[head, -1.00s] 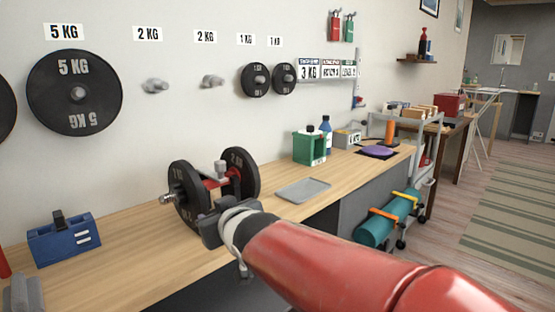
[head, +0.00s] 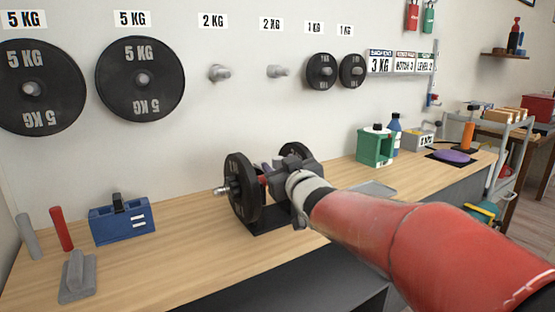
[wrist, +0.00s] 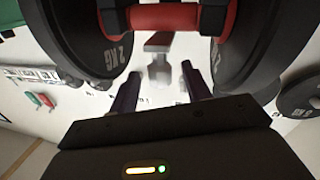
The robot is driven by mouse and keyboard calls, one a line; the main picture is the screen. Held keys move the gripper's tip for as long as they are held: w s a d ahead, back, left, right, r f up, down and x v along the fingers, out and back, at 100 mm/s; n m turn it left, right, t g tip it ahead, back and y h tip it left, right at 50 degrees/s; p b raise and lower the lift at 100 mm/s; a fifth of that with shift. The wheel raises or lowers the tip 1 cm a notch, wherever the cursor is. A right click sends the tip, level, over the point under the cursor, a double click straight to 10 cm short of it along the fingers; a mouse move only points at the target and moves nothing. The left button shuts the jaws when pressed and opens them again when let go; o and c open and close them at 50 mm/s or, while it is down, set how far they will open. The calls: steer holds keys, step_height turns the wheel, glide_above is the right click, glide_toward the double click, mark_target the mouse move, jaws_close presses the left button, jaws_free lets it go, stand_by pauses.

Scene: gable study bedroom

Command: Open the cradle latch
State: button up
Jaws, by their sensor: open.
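A dumbbell with black plates (head: 241,190) and a red handle rests in a black cradle (head: 272,222) on the wooden bench. In the wrist view the red handle (wrist: 165,18) crosses the top between two black plates (wrist: 85,35). A grey T-shaped piece (wrist: 158,65), which looks like the cradle latch, shows just beyond the fingertips, below the handle in the picture. My gripper (head: 268,172) is beside the handle between the plates. In the wrist view my gripper (wrist: 160,85) is open with nothing between its fingers. My arm hides part of the cradle and latch in the head view.
A blue box (head: 122,222), a grey block (head: 77,278) and red and grey cylinders stand on the bench at left. A green holder (head: 375,147) and a grey tray (head: 375,188) are at right. Weight plates hang on the wall behind.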

steer(key=shift+x, duration=1.85)
jaws_close()
